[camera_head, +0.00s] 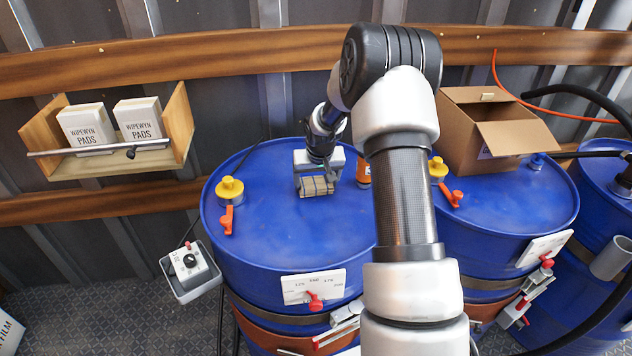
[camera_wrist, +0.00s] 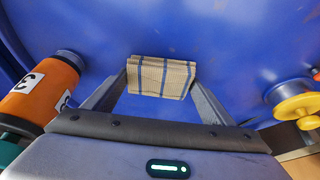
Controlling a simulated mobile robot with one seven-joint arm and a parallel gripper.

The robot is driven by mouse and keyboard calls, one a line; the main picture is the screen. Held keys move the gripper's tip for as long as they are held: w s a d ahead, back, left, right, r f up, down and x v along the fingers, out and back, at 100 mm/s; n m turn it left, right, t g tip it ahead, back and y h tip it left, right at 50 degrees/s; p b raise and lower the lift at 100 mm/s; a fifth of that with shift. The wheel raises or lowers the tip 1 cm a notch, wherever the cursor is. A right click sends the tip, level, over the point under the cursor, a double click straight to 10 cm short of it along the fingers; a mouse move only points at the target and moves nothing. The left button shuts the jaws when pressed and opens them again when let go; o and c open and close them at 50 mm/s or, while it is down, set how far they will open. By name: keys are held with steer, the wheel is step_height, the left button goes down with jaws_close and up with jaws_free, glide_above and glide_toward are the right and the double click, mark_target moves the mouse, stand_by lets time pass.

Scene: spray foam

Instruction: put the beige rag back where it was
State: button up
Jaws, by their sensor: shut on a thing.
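The beige rag (camera_wrist: 162,77), folded and striped with dark lines, is between the two fingers of my gripper (camera_wrist: 162,85) in the wrist view. My gripper is shut on it. In the head view my gripper (camera_head: 317,190) points down over the top of the left blue drum (camera_head: 270,240), with the rag (camera_head: 317,187) at its fingertips. The rag is at or just above the drum top; I cannot tell if it touches.
An orange canister (camera_wrist: 45,92) stands close beside my gripper. Yellow-capped fittings (camera_head: 229,190) rise from the drums. An open cardboard box (camera_head: 490,135) stands on the right drum. A wall shelf (camera_head: 110,165) holds two boxes of pads. The left drum's front top is clear.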

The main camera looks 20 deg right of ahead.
steer(key=shift+f, duration=0.2)
steer(key=o, duration=0.9)
steer(key=shift+r, duration=0.1)
